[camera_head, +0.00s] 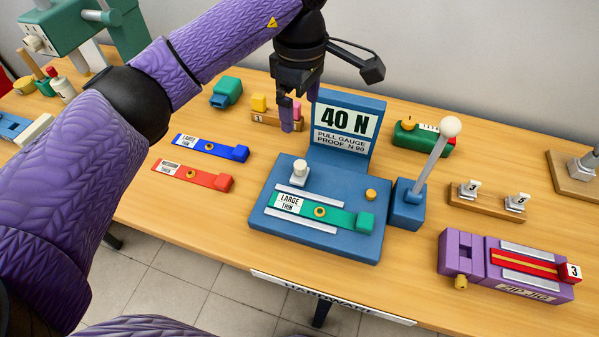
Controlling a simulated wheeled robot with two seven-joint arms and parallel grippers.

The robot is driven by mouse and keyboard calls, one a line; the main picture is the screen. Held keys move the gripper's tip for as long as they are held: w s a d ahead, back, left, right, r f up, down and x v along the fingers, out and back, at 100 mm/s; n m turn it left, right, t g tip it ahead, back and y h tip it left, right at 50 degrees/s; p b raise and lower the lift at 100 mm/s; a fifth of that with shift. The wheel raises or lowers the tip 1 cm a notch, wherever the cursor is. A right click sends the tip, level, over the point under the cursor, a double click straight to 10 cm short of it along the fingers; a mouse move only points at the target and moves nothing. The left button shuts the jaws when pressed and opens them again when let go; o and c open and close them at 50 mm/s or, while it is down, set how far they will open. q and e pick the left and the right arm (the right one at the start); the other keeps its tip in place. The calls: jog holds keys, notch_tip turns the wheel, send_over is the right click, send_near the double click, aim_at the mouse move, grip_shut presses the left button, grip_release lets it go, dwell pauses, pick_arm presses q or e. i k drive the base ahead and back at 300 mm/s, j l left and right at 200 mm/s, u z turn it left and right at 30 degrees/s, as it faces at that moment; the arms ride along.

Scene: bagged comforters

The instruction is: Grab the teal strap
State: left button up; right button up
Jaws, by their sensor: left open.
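The teal strap (338,215) lies flat on the blue pull gauge base (350,248), between two pale metal rails. It has a white "LARGE THIN" label at its left end, a brass eyelet near the middle and a thicker teal block at its right end. My left gripper (291,125) points down from above, behind and left of the strap, near the left edge of the gauge's upright "40 N" panel (346,122). It is open and apart from the strap. My right gripper is not in view.
A blue strap (212,148) and a red strap (192,175) lie on the table to the left. A lever with a white knob (450,127) stands right of the gauge. A purple zip jig (515,270) sits at the right. Small blocks (262,103) lie behind my left gripper.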

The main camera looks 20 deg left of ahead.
aim_at(362, 223)
jog(key=k, duration=1)
